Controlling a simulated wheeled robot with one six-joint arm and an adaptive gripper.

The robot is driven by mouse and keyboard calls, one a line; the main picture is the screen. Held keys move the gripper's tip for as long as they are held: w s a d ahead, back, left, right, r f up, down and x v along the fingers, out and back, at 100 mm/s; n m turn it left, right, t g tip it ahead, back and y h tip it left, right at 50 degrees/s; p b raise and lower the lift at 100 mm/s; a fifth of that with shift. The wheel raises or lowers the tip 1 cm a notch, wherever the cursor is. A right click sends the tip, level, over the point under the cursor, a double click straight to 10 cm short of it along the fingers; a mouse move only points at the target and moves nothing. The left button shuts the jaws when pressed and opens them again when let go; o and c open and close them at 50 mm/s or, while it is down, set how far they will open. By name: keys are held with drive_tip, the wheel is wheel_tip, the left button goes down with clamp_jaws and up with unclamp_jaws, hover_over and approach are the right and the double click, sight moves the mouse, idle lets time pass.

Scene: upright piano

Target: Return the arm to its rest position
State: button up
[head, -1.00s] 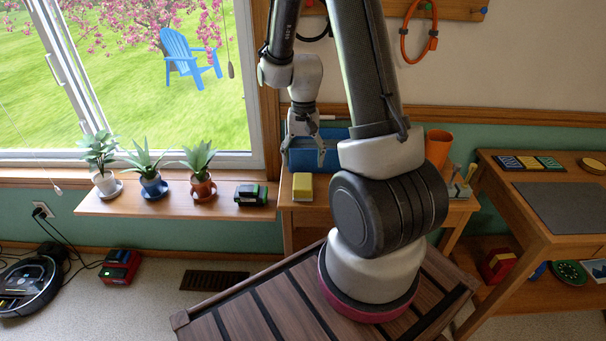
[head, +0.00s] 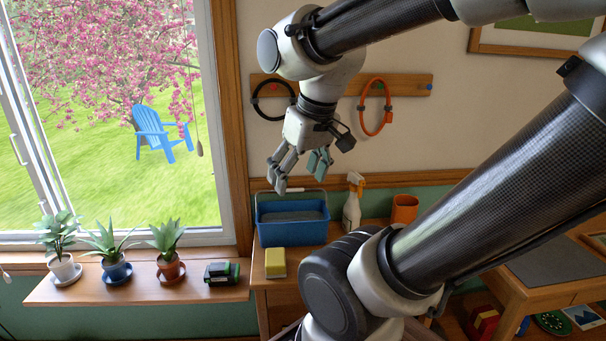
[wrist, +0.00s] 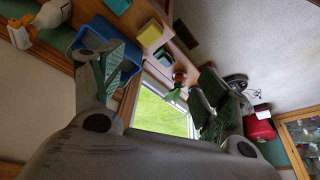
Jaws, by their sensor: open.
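My gripper (head: 300,172) hangs in the upper middle of the head view, fingers pointing down and apart, with nothing between them. It is above the blue bin (head: 291,228) on the wooden bench and in front of the wall. In the wrist view its two fingers (wrist: 160,98) are spread wide, with the blue bin (wrist: 133,62) partly behind one of them. My arm is raised and bent across the right of the head view, hiding part of the bench and wall.
A yellow sponge (head: 275,262), spray bottle (head: 352,203) and orange cup (head: 404,208) stand around the bin. Potted plants (head: 110,250) and a green-black item (head: 221,272) line the windowsill. A peg rail holds a black ring and an orange ring (head: 374,108). A side table (head: 560,275) is at right.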

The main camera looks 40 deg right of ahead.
drive_tip(key=shift+s+r, duration=0.25)
drive_tip(key=shift+s, duration=0.6)
idle(0.7)
